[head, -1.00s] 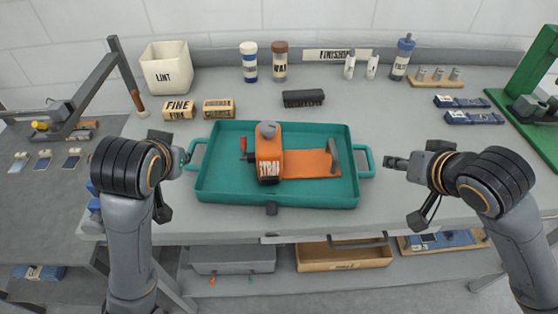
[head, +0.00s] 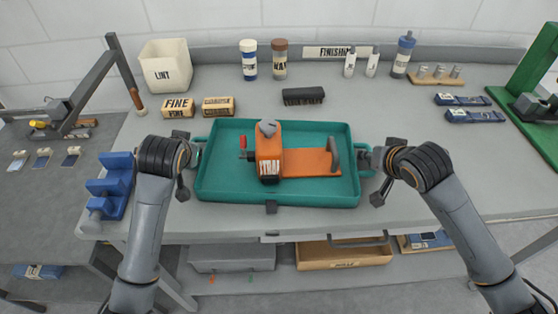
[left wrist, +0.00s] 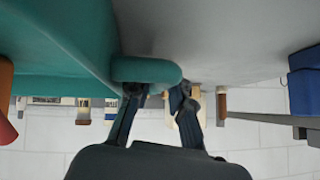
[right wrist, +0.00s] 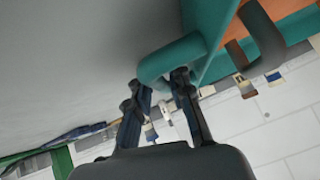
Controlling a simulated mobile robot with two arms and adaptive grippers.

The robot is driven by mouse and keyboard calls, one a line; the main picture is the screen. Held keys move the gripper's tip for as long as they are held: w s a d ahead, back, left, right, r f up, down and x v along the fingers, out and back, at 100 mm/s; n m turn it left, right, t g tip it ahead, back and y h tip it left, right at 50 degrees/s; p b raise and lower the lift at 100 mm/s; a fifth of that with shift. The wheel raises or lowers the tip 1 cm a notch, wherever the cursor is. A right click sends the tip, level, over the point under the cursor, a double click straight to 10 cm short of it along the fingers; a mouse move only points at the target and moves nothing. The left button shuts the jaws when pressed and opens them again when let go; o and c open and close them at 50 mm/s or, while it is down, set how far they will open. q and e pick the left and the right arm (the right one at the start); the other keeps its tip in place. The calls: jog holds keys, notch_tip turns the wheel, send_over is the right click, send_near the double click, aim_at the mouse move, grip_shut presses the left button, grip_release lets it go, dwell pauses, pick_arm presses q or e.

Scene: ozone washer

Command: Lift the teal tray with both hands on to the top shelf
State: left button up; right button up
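The teal tray (head: 222,192) lies flat on the grey bench, holding an orange strapping tool (head: 268,152) on an orange plate. My left gripper (head: 190,158) is at the tray's left handle (left wrist: 150,69). In the left wrist view its two fingers (left wrist: 157,98) are apart, with the handle at their tips. My right gripper (head: 378,160) is at the right handle (right wrist: 170,60). In the right wrist view its fingers (right wrist: 159,88) are also apart at the handle. Whether either finger pair touches its handle, I cannot tell.
Behind the tray stand two small boxes (head: 178,107), a black brush (head: 304,96), a lint bin (head: 166,68) and bottles (head: 249,60). A blue rack (head: 112,186) is left of my left arm. Bins (head: 232,258) sit on the shelf below the bench. The bench right of the tray is mostly clear.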

pick_arm(q)
grip_shut()
pick_arm(e)
grip_shut()
pick_arm(q)
jog(key=shift+w+r, duration=0.1)
jog(key=shift+r, duration=0.05)
pick_arm(e)
jog(key=shift+w+r, duration=0.1)
jog(key=shift+r, duration=0.05)
